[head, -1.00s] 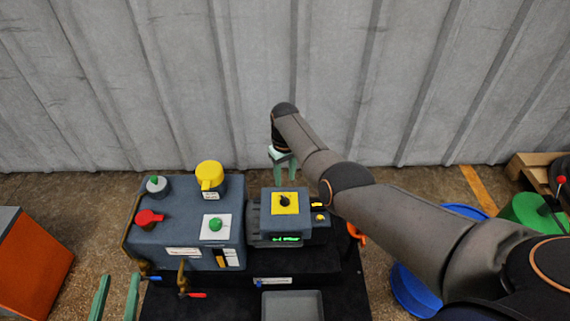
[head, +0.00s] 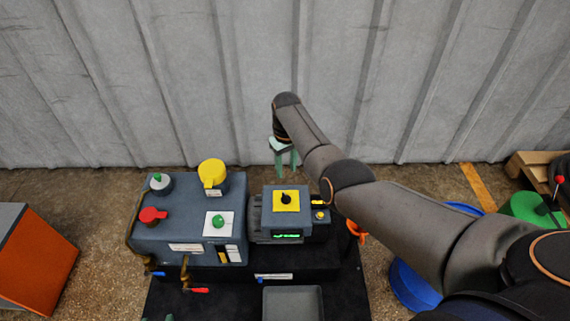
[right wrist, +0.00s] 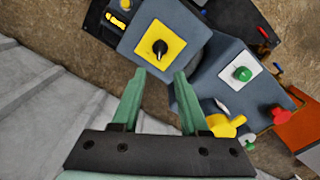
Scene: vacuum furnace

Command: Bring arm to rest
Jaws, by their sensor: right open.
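My right arm reaches in from the right in the head view. Its right gripper (head: 286,172) hangs fingers down behind the box with the yellow plate and black knob (head: 286,201). In the right wrist view the green fingers (right wrist: 160,76) are apart with nothing between them. The same knob box (right wrist: 160,46) lies beyond the fingertips there.
A grey-blue cabinet (head: 180,240) with a yellow cap (head: 212,173), red knob (head: 152,215) and green button (head: 218,221) stands left of the knob box. A grey tray (head: 293,303) is in front. A blue tub (head: 410,288) stands right. A corrugated wall is behind.

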